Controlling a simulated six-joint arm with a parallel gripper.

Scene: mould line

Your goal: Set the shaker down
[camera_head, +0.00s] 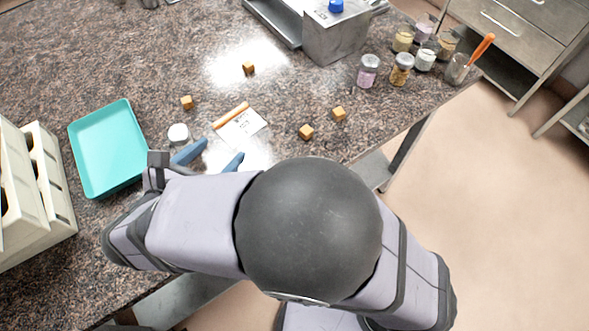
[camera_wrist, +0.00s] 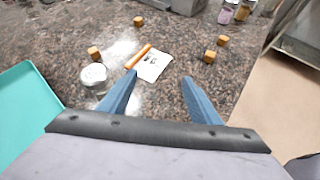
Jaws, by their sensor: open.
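A small shaker with a pale round top (camera_head: 178,134) stands on the speckled stone counter, just right of the teal tray. It looks upright; in the wrist view it also shows (camera_wrist: 93,74), left of the left finger. My gripper (camera_head: 212,158) is open, with its two blue fingers spread and nothing between them.
A teal tray (camera_head: 108,150) and cream racks (camera_head: 38,190) lie left. A white card (camera_head: 240,126) with an orange stick (camera_head: 231,115) lies ahead of the fingers. Several small brown cubes (camera_head: 249,68) are scattered about. Several jars (camera_head: 368,70) stand at the right edge; a metal box (camera_head: 336,36) is behind.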

